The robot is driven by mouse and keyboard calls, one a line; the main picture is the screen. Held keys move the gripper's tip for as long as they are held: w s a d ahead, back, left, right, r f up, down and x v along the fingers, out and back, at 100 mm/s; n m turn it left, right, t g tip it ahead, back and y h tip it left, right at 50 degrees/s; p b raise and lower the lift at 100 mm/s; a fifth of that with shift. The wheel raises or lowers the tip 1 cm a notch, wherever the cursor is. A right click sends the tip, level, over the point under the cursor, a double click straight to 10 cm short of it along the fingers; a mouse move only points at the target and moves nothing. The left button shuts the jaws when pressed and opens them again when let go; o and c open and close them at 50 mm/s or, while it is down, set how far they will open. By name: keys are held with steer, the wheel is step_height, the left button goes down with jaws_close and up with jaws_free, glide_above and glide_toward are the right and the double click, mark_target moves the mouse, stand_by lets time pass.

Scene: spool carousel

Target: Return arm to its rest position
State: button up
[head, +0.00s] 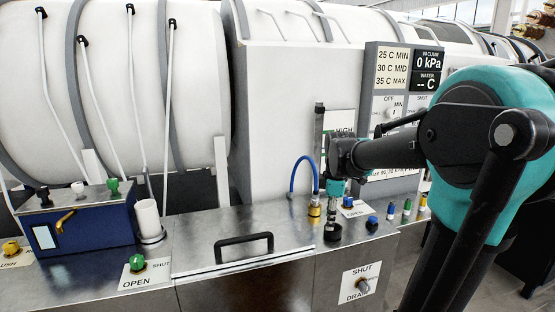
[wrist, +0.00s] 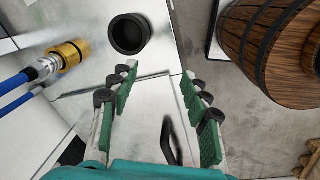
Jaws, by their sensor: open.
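My arm (head: 395,150) reaches in from the right in the head view, over the metal counter. My gripper (head: 334,205) points down above the counter, near a black round cup (head: 332,234) and a gold fitting on a blue hose (head: 314,210). In the wrist view my gripper (wrist: 160,85) is open, its green-padded fingers spread with nothing between them. The black cup (wrist: 129,33) and the gold fitting (wrist: 68,54) lie beyond the fingertips, towards the upper left; both are apart from the fingers.
The counter (head: 205,215) carries a black handle (head: 243,246), a blue box (head: 80,227), a white cylinder (head: 149,218) and several coloured knobs. Large white tanks (head: 120,90) and a control panel (head: 392,75) stand behind. A wooden barrel (wrist: 265,40) stands on the floor in the wrist view.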

steer(key=s+d+f+m+t, duration=0.2)
steer(key=s+f+m, duration=1.3)
steer(key=s, duration=0.1)
steer(key=shift+s+d+f+m+t, duration=0.15)
steer(key=shift+d+f+m+t, duration=0.1)
steer(key=shift+m+t, duration=0.15)
steer(key=shift+a, duration=0.1)
stand_by(0.9)
